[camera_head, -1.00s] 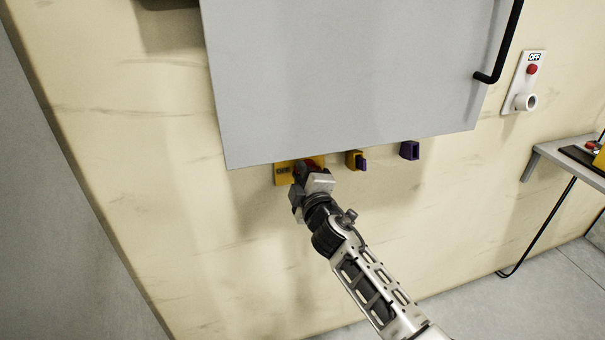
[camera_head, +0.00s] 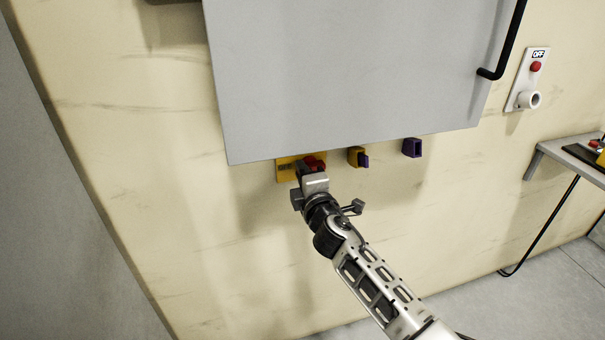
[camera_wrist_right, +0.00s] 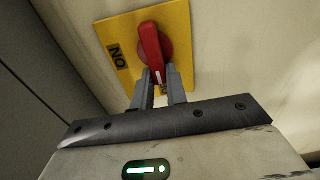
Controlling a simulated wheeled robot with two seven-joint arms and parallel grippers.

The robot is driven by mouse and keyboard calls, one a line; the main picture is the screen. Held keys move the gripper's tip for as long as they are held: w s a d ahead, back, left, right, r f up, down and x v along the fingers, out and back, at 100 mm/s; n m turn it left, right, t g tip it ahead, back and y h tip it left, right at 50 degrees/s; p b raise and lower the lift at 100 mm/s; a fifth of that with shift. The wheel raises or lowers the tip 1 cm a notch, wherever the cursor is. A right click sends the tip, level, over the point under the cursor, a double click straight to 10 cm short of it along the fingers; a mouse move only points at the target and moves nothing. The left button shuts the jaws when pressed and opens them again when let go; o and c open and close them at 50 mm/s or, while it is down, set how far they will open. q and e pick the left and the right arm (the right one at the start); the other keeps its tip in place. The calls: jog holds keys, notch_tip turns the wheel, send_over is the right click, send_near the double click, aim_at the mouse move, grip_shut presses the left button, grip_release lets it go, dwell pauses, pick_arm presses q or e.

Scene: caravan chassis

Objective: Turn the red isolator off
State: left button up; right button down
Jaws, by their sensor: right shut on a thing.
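The red isolator (camera_head: 313,163) is a red rotary handle on a yellow plate (camera_head: 286,171), fixed to the cream wall just under a grey panel. In the right wrist view the red handle (camera_wrist_right: 150,45) stands near upright in the picture, its white-marked end toward my gripper. The yellow plate (camera_wrist_right: 181,30) there carries an "ON" label at its left. My right gripper (camera_wrist_right: 160,83) is shut on the marked end of the handle. In the head view the right gripper (camera_head: 307,178) partly hides the isolator. My left gripper is not in view.
The large grey panel (camera_head: 345,75) overhangs just above the isolator. To its right are a yellow-and-purple fitting (camera_head: 357,157) and a purple socket (camera_head: 412,148). A white switch unit marked "OFF" (camera_head: 528,80) and a grey table (camera_head: 560,150) stand farther right. The wall below is clear.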

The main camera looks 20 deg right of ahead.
jog(key=shift+f, duration=0.1)
jog(key=c, duration=1.4)
grip_release()
jog(key=s, duration=1.6)
jog(key=shift+d, duration=0.35)
jog(key=s+a+f+m+g+y, duration=0.2)
jog(key=s+f+m+g, duration=0.5)
jog(key=s+f+m, duration=0.9)
jog(key=shift+s+a+y, duration=0.15)
jog(key=shift+s+y, duration=0.15)
jog(key=shift+s, duration=0.5)
